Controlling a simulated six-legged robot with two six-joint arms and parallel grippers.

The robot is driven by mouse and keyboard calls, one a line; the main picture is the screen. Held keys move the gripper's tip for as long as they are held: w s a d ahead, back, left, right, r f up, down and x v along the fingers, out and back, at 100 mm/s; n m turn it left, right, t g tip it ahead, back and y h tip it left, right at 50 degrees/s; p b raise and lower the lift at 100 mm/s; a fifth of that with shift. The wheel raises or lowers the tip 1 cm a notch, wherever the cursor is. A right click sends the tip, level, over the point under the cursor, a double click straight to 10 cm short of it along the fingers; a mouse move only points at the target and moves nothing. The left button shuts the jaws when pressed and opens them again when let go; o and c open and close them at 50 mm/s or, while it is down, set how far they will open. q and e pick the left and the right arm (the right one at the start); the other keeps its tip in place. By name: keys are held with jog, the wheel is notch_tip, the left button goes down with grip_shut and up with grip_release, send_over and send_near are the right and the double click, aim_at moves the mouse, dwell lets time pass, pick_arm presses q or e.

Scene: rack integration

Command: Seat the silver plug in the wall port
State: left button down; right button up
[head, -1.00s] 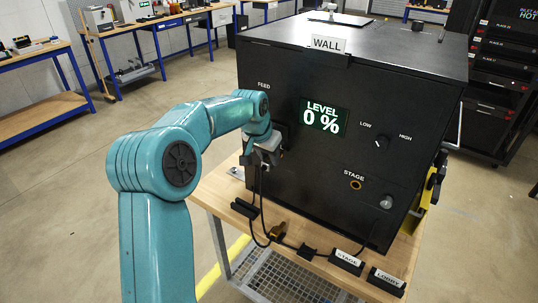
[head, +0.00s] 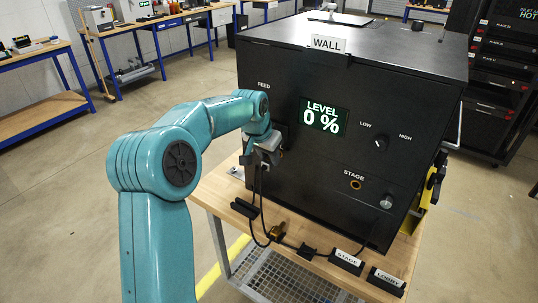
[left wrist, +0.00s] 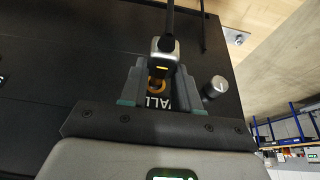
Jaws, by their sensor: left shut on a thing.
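My left gripper (head: 268,155) is at the left side of the black box's front face, below the FEED label (head: 264,86). In the left wrist view its fingers (left wrist: 158,80) are shut on a silver-grey plug (left wrist: 164,50) with an amber band. A black cable runs from the plug. An amber ring (left wrist: 157,87) and the letters WALL (left wrist: 158,103) show between the fingers. The fingers hide much of the contact area, so I cannot tell whether the plug is in a port. My right gripper is not in view.
The black box (head: 300,160) stands on a wooden bench (head: 215,195). Its display (head: 323,117) reads LEVEL 0 %. A STAGE port (head: 355,185) and a LOW/HIGH knob (head: 380,142) are to the right. A gold plug (head: 278,231) and cables lie along the bench front.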

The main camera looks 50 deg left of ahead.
pick_arm(q)
jog(key=shift+w, duration=0.1)
jog(key=shift+w+a+p, duration=0.1)
jog(key=shift+w+p, duration=0.2)
jog(key=shift+p, duration=0.1)
jog(key=shift+w, duration=0.1)
jog(key=shift+s+f+b, duration=0.1)
jog(key=shift+s+b, duration=0.1)
jog(key=shift+b, duration=0.1)
jog(key=shift+s+b, duration=0.35)
jog(key=shift+s, duration=0.15)
jog(key=shift+s+d+f+b, duration=0.1)
jog(key=shift+s+d+b, duration=0.1)
jog(key=shift+s+b, duration=0.3)
jog(key=shift+s+d+b, duration=0.15)
jog(key=shift+s+b, duration=0.3)
jog(key=shift+s, duration=0.05)
jog(key=s+b, duration=0.1)
jog(key=s+d+b, duration=0.1)
jog(key=s, duration=0.1)
jog(key=shift+s+r, duration=0.2)
